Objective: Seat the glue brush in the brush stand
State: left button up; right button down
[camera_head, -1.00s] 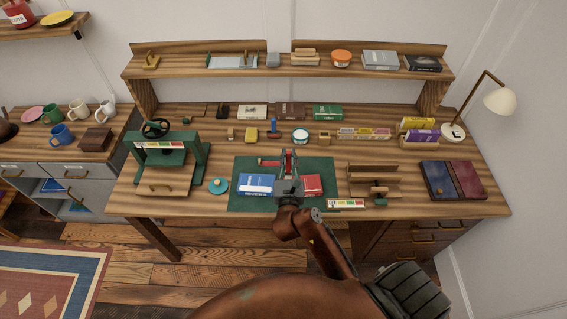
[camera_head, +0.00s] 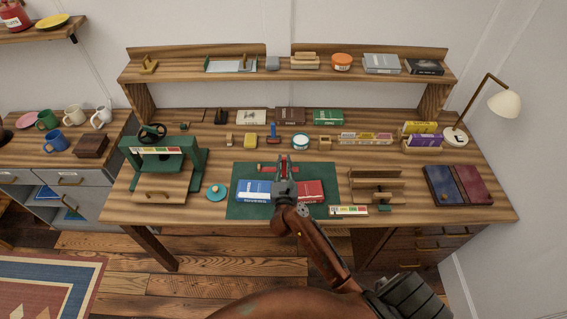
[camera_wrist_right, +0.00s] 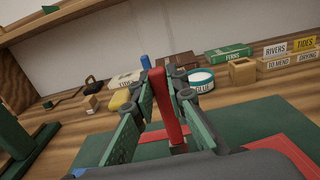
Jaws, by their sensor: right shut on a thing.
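My right gripper (camera_head: 283,163) is above the green mat, shut on the red-handled glue brush. In the right wrist view the brush (camera_wrist_right: 166,105) stands nearly upright between the green fingers (camera_wrist_right: 167,98), leaning slightly, with a brownish lower end. A small wooden block with an opening (camera_head: 325,142), which looks like the brush stand, is at the back of the desk beside the glue pot (camera_head: 300,141). It also shows in the right wrist view (camera_wrist_right: 242,71), ahead and right of the brush, apart from it. My left gripper is not in view.
A blue book (camera_head: 254,192) and red book (camera_head: 311,192) lie on the green mat (camera_head: 232,208). A red piece (camera_head: 264,168) shows behind the gripper. A yellow block (camera_head: 250,141) and blue-handled tool (camera_head: 272,132) stand left of the glue pot. A green press (camera_head: 163,165) stands left.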

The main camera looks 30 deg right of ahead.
jog(key=c, duration=1.9)
grip_release()
